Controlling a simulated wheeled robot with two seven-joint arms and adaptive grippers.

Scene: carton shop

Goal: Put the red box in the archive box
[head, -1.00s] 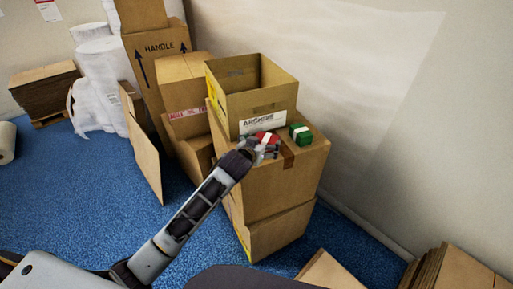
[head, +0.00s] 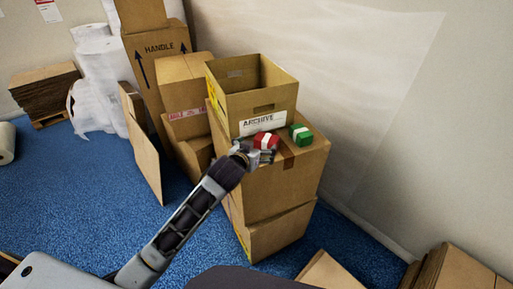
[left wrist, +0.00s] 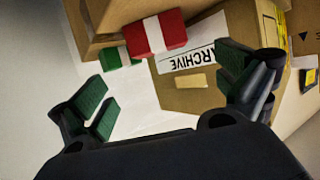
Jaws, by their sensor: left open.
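The red box (head: 266,141), with a white band, sits on top of the stacked cartons, in front of the archive box. It also shows in the left wrist view (left wrist: 155,34). The open-topped archive box (head: 228,108) is brown with a white ARCHIVE label, and it stands on the same carton. Its front appears upside down in the left wrist view (left wrist: 190,95). My left gripper (head: 256,157) is open and empty, just on the near side of the red box. In the left wrist view, the red box lies beyond its spread fingers (left wrist: 168,85). My right gripper is not in view.
The supporting carton (head: 285,180) rests on another. More cartons (head: 185,80) stand to the left. A wall is close at right.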

